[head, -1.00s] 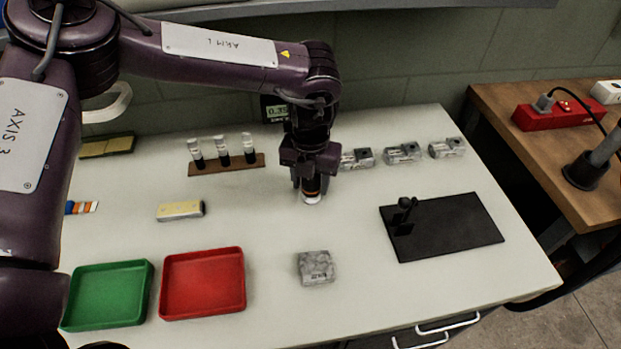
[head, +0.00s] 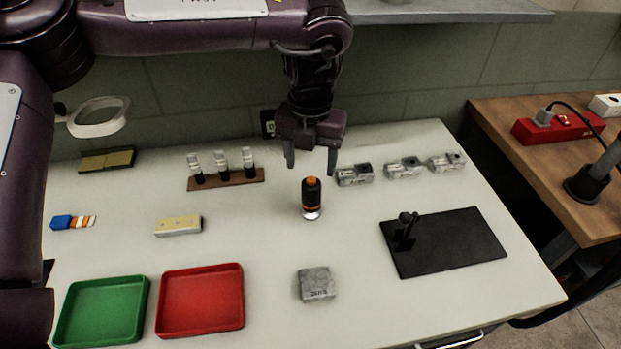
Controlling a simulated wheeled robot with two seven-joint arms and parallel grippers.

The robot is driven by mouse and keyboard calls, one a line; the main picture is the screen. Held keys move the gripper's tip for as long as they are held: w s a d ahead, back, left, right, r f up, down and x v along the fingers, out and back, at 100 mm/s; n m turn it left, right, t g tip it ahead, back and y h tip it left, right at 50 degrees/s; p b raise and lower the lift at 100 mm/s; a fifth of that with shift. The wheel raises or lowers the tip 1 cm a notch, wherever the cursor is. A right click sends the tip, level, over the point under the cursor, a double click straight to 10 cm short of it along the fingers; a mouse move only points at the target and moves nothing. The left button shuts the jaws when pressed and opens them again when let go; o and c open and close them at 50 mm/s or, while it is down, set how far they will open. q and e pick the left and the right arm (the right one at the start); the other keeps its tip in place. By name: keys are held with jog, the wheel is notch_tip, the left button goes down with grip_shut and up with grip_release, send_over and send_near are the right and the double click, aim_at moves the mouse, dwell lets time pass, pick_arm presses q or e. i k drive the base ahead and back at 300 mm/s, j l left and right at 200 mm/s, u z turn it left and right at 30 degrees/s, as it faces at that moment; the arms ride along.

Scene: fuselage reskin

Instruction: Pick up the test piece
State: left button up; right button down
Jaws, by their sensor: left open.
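The test piece seems to be the grey mottled block (head: 317,284) with dark markings on its front face. It lies alone on the pale table, front middle, right of the red tray. My left gripper (head: 311,172) is open and empty, pointing down above and behind a small black and orange device (head: 312,198). That device stands upright on the table with a clear, shiny foot. The gripper is well behind the block and apart from it. My right gripper is not in view.
A red tray (head: 241,300) and green tray (head: 144,310) stand front left. A black plate (head: 455,242) with a small post lies right. Several similar grey blocks (head: 404,168) line the back right. A rack (head: 225,179) holds three vials. Table around the front block is clear.

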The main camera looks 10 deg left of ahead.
aim_at(191, 224)
jog(key=k, duration=1.5)
